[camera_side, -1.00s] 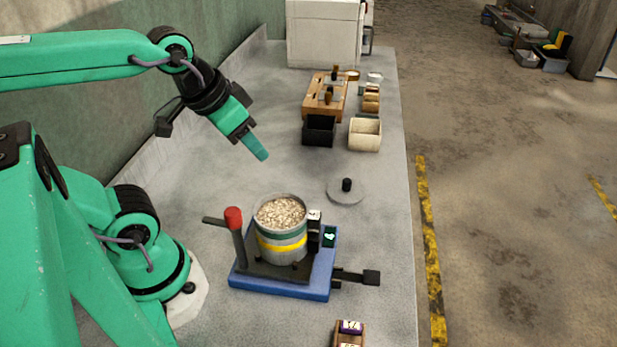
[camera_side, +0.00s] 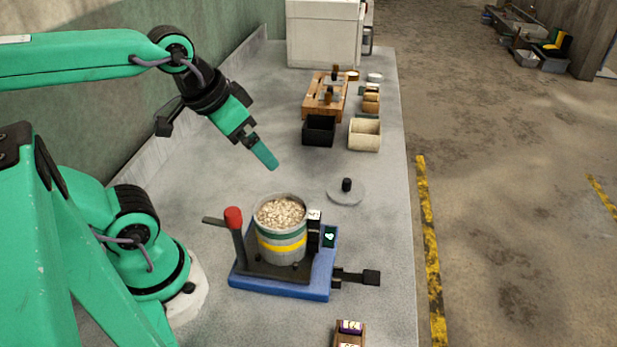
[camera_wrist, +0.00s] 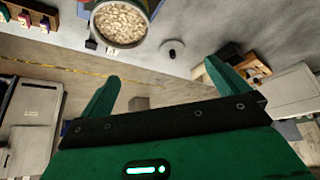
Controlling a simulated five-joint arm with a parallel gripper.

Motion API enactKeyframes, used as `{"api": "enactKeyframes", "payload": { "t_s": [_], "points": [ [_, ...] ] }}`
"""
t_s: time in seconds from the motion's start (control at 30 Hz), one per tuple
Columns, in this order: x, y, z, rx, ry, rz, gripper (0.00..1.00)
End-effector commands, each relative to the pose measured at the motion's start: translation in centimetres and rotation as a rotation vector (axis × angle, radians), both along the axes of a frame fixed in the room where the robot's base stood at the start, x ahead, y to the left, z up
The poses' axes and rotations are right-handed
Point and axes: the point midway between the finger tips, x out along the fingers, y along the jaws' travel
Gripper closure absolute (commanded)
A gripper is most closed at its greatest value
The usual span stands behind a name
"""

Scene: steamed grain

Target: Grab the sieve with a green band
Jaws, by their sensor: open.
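The sieve with a green band (camera_side: 282,238) is the upper part of a round grey stack on a blue base. Pale grain (camera_side: 281,213) fills its open top. A yellow band (camera_side: 283,248) runs around the stack below the green one. In the wrist view the grain-filled top (camera_wrist: 121,22) is at the upper edge, beyond my fingers. My gripper (camera_side: 267,155) is above and behind the stack in the side view, tilted down, apart from it. In the wrist view my gripper (camera_wrist: 162,75) has its two green fingers spread with nothing between them.
A red-topped lever (camera_side: 234,220) stands left of the stack on the blue base (camera_side: 275,289). A round lid with a black knob (camera_side: 346,192) lies behind right. Black and cream boxes (camera_side: 365,136) stand farther back. The grey counter is clear between.

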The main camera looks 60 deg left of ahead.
Motion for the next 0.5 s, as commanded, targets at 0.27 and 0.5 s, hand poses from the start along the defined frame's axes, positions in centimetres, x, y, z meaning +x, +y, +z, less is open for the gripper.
{"api": "enactKeyframes", "payload": {
  "t_s": [0.27,0.5],
  "points": [
    [0.1,-0.2,-0.1,0.006,0.017,-0.020,0.00],
    [0.9,-1.5,-1.2,0.041,0.122,-0.145,0.00]
  ]
}}
